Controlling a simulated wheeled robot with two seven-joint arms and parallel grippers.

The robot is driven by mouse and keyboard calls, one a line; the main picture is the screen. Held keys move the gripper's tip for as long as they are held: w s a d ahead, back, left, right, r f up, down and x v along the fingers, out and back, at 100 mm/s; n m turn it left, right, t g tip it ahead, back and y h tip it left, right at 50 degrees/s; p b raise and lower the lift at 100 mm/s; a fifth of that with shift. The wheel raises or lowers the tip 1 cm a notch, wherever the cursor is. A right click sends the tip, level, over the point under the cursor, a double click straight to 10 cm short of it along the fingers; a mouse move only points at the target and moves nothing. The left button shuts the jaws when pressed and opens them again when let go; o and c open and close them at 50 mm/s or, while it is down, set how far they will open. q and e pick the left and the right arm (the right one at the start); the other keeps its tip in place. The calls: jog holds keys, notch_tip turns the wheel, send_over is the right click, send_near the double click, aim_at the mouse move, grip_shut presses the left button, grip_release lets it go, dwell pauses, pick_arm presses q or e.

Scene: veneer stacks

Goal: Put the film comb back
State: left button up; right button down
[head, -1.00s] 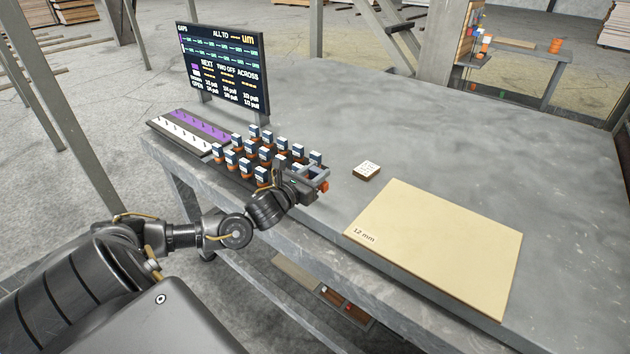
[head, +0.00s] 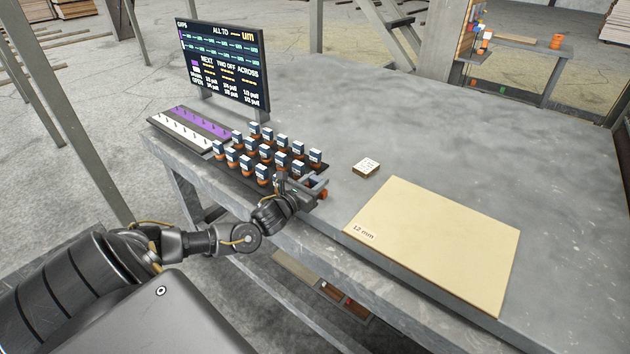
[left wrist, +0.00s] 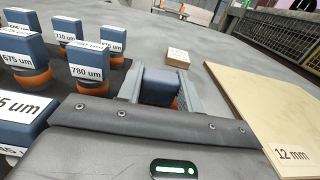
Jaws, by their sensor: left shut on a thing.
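My left gripper (head: 316,187) is shut on a film comb, just right of the near corner of the comb rack. In the left wrist view, the held comb (left wrist: 160,88) has a dark blue body and orange at its lower part, between the two grey fingers. Its label is not visible, and I cannot tell whether it touches the table. Several blue combs with white labels and orange bases stand in rows on the dark rack (head: 232,170). In the left wrist view one reads 780 um (left wrist: 92,68) and another 675 um (left wrist: 28,58). My right gripper is not in view.
A 12 mm pale board (head: 440,245) lies to the right on the grey table (head: 420,130). A small white-topped block (head: 366,167) lies between board and rack. A screen (head: 225,65) stands behind white and purple strips (head: 200,122). The table's far middle is clear.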

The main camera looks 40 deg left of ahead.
pick_arm(q)
jog(key=shift+f, duration=0.2)
jog(key=o, duration=1.1)
jog(key=shift+r, duration=0.1)
jog(key=shift+r, duration=0.2)
jog(key=shift+s+f, duration=0.15)
jog(key=shift+s, duration=0.2)
jog(key=s+b, duration=0.1)
jog(key=s, duration=1)
jog(key=shift+s+d, duration=0.15)
